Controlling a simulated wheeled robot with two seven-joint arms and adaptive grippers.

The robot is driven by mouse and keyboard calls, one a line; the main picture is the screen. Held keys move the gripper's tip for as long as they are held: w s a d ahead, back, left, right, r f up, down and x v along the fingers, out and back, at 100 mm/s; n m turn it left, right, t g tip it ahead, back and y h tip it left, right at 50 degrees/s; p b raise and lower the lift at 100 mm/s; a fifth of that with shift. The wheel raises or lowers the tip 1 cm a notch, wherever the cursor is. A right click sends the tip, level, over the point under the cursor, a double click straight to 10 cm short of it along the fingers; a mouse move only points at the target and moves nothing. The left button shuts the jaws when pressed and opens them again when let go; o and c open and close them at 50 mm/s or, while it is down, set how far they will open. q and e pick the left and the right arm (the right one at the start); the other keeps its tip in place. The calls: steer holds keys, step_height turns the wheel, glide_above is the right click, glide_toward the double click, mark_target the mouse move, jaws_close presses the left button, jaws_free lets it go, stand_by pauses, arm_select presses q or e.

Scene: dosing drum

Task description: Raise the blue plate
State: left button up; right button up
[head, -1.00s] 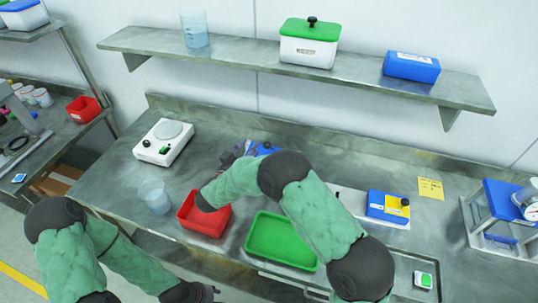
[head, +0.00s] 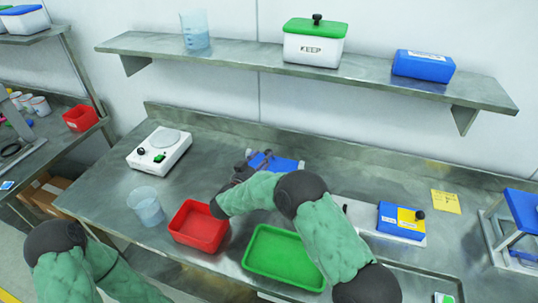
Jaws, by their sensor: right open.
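A flat blue piece (head: 286,164), which looks like a plate, lies at the back of the bench near the middle. My right gripper (head: 254,162) is at its left side with its jaws open. The gripper and forearm hide part of the piece, and I cannot tell whether they touch. Another blue panel (head: 524,208) tops a metal stand at the right edge, cut off by the frame. My left arm comes in at the lower left; its gripper is out of view.
A red tray (head: 199,226), a green tray (head: 284,258) and a clear beaker (head: 147,206) stand in front. A white hotplate-like device (head: 160,149) is at left. A blue-and-yellow box (head: 401,220) sits at right. A shelf (head: 240,62) hangs above.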

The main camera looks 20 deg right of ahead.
steer(key=shift+b+x, duration=0.3)
steer(key=shift+x, duration=2.05)
jaws_close()
